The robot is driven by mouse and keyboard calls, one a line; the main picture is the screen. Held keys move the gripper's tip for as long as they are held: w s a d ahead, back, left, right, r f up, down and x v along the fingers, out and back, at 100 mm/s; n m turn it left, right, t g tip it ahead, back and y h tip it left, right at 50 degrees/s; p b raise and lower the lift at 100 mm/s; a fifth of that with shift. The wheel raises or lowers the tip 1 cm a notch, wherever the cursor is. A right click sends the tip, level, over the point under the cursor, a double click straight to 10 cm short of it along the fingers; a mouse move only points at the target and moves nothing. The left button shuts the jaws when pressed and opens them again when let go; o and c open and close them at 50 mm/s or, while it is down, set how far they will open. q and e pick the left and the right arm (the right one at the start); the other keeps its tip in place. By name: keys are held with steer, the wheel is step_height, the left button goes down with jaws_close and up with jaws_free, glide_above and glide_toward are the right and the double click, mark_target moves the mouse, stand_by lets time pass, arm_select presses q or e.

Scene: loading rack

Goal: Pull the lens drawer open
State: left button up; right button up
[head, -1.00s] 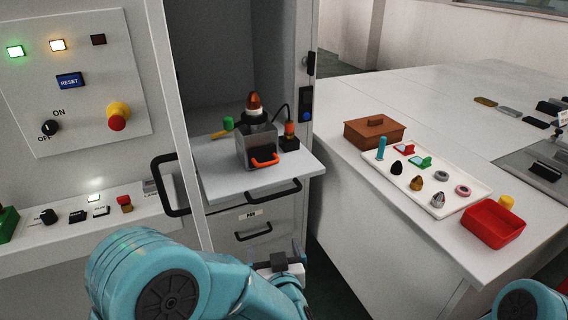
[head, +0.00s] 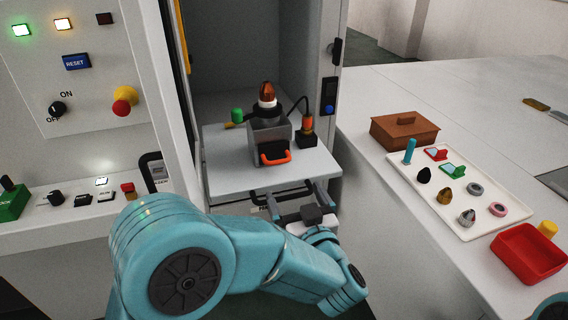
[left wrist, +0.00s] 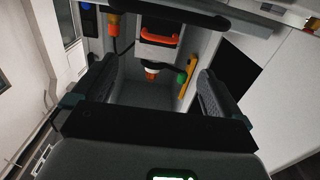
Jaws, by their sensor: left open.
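The grey metal box (head: 268,137) stands on the pull-out shelf of the open cabinet, with a brown cone and white collar on top. An orange handle (head: 275,157) is on its front, taken to be the lens drawer's; the drawer looks shut. My left gripper (head: 296,192) is open and empty, in front of and below the shelf's front edge, apart from the orange handle. In the left wrist view the orange handle (left wrist: 156,40) shows upside down beyond the space between the open fingers (left wrist: 155,72). My right gripper is not in view.
The shelf (head: 225,180) juts from the cabinet; its front bar and the drawer fronts below are partly hidden by my left arm. A control panel (head: 75,62) is at left. At right, a table holds a brown box (head: 404,132), a white tray (head: 440,208) and a red bin (head: 528,255).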

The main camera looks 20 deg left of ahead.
mark_target(279, 163)
arm_select(q)
steer(key=p+x, duration=0.1)
steer(key=x, duration=0.9)
steer(key=shift+w+a, duration=0.25)
steer(key=shift+a, duration=0.1)
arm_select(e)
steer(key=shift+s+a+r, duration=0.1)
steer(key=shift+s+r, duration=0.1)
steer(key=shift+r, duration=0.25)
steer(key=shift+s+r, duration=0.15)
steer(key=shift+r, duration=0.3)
arm_select(q)
steer(key=shift+w, duration=0.1)
steer(key=c, duration=1.4)
steer(key=b+v, duration=0.1)
steer(key=v, duration=0.7)
steer(key=shift+s+d+r, duration=0.1)
steer(key=shift+s+d, duration=0.2)
steer(key=shift+c, duration=0.2)
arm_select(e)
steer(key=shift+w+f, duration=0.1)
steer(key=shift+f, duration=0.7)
arm_select(q)
steer(key=o, duration=1.4)
steer(key=shift+o, duration=0.2)
